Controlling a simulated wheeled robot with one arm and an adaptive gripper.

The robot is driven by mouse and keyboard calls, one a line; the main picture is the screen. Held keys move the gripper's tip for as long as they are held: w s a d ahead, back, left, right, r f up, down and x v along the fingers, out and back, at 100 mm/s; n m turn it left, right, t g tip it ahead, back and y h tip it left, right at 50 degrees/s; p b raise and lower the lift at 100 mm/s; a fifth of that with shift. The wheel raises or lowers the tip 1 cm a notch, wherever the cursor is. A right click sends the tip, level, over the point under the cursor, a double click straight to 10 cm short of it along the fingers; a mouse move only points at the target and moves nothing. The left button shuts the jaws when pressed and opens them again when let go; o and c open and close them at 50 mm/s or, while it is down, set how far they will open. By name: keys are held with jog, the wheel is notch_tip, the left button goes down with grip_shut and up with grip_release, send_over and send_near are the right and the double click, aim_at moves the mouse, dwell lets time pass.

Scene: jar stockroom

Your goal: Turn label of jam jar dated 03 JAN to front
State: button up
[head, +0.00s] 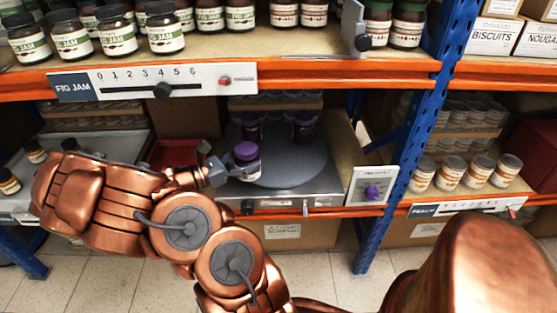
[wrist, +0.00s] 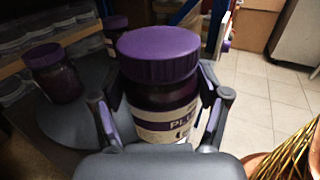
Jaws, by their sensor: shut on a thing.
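A purple-lidded jar (wrist: 160,75) with a cream label reading "PL..." stands between the fingers of my gripper (wrist: 165,125) in the wrist view. My gripper is shut on it. In the head view the same jar (head: 246,160) is at the left front of a round grey turntable (head: 290,165), with my gripper (head: 222,168) at its left side. Two other purple-lidded jars stand farther back on the turntable, one at the back left (head: 251,127) and one at the right (head: 303,127). No date is readable on any label.
Fig jam jars (head: 70,40) stand on the shelf above, over an orange edge with a numbered slider (head: 162,90). A red bin (head: 172,153) lies left of the turntable.

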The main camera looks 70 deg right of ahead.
jog(key=x, duration=0.3)
jog(key=w+b+x, duration=0.1)
jog(key=x, duration=0.3)
jog(key=d+f+x, duration=0.1)
jog(key=x, duration=0.3)
jog(key=shift+w+d+f, duration=0.1)
jog(key=shift+d, duration=0.05)
jog(key=shift+f+b, duration=0.65)
jog(key=shift+f, duration=1.1)
jog(key=o, duration=1.8)
